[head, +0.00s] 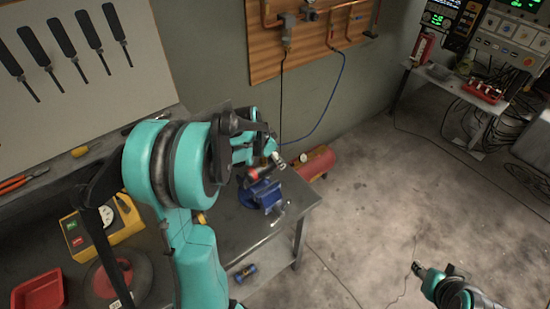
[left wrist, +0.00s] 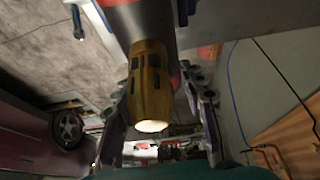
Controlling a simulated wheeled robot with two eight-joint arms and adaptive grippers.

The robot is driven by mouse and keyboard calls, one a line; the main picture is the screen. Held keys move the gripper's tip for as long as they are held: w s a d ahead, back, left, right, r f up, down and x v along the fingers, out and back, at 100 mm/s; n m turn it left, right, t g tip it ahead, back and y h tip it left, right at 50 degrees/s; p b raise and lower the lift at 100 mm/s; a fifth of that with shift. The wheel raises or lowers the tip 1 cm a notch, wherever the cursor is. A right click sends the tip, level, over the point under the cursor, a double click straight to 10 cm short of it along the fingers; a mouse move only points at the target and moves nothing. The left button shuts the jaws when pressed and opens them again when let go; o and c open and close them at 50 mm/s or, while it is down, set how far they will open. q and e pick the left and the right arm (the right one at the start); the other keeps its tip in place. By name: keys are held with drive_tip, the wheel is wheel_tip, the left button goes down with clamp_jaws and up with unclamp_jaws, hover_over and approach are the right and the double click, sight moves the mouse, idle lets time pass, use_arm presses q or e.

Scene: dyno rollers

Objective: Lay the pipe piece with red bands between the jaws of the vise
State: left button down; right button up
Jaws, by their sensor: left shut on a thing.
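The blue vise (head: 262,194) stands near the right corner of the workbench in the head view. The pipe piece with red bands (head: 257,174) is just above the vise, its red part showing over the jaws. My left gripper (head: 264,163) reaches it from behind my teal arm and is shut on it. In the left wrist view a brass-coloured, slotted body (left wrist: 151,85) lies between the fingers. I cannot tell whether the pipe touches the jaws. My right gripper (head: 418,268) is over the floor at the lower right, away from the vise; its fingers are too small to read.
The dark workbench (head: 232,240) also holds a yellow control box (head: 103,226) and a red bin (head: 38,291) at the left. A red tank (head: 316,163) is on the floor beyond the bench corner. The concrete floor (head: 365,200) to the right is mostly clear.

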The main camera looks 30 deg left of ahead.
sight(261, 155)
use_arm(q)
wheel_tip(261, 155, down, 7)
drive_tip(key=b, duration=0.5)
drive_tip(key=shift+b, duration=0.3)
idle(0.4)
drive_tip(key=c, duration=0.8)
unclamp_jaws()
drive_tip(key=v, duration=1.2)
drive_tip(key=s+d+f+n+t+b, duration=0.1)
drive_tip(key=s+d+f+b, duration=0.2)
drive_tip(key=s+d, duration=0.2)
drive_tip(key=s+d+f+n+t+y+b, duration=0.1)
drive_tip(key=s+d+f+n+b, duration=0.1)
drive_tip(key=d, duration=0.4)
drive_tip(key=s+d+f+n+t+b, duration=0.1)
drive_tip(key=s+d+f+b, duration=0.4)
drive_tip(key=s+d, duration=0.1)
drive_tip(key=shift+s+d+f+y, duration=0.15)
drive_tip(key=shift+s+y, duration=0.25)
drive_tip(key=shift+s, duration=0.45)
